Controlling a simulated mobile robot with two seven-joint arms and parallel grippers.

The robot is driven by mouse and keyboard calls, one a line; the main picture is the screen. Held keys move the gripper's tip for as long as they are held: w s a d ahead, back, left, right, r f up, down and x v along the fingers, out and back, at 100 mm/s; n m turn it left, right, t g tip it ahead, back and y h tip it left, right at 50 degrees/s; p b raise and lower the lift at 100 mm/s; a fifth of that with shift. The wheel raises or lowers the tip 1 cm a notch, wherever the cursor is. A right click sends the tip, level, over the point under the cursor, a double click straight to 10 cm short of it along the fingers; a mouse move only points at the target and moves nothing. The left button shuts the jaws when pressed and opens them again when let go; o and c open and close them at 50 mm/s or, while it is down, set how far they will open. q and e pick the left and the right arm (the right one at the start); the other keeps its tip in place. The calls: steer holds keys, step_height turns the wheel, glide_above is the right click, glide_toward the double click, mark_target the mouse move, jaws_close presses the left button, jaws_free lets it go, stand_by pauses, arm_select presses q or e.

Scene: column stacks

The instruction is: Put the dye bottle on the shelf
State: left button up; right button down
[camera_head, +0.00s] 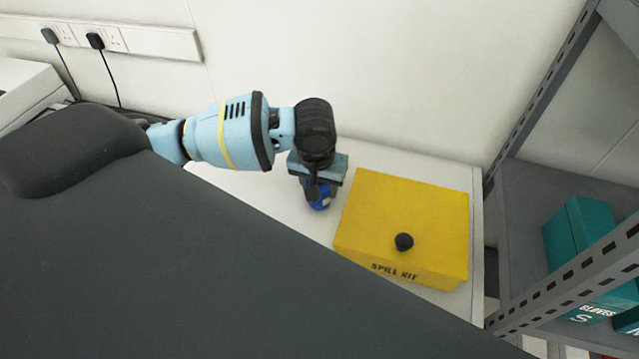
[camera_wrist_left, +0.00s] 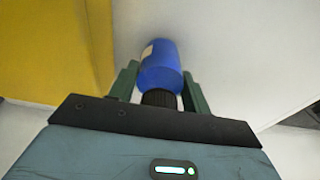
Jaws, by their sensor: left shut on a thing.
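The dye bottle is blue with a black ribbed cap and a pale label. In the head view the bottle (camera_head: 320,203) shows only in part, below my left gripper (camera_head: 317,190), beside the yellow box on the white bench. In the left wrist view the bottle (camera_wrist_left: 160,66) is between the two green fingers of my left gripper (camera_wrist_left: 158,85), which is shut on it. I cannot tell whether the bottle touches the bench. The grey metal shelf (camera_head: 520,205) stands at the right in the head view. My right gripper is not in view.
A yellow spill kit box (camera_head: 405,215) with a black knob stands on the bench between the bottle and the shelf. Teal glove boxes (camera_head: 580,230) stand on the shelf. A slotted grey upright (camera_head: 540,90) and a slotted front rail (camera_head: 575,275) edge the shelf.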

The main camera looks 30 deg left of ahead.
arm_select(q)
steer(key=o, duration=1.1)
steer(key=shift+f, duration=0.1)
steer(key=r, duration=0.3)
steer(key=s+r, duration=0.1)
steer(key=r, duration=0.7)
steer(key=shift+s+d, duration=0.2)
steer(key=shift+s, duration=0.05)
steer(key=shift+o, duration=0.3)
steer(key=shift+s+r, duration=0.15)
steer(key=shift+r, duration=0.4)
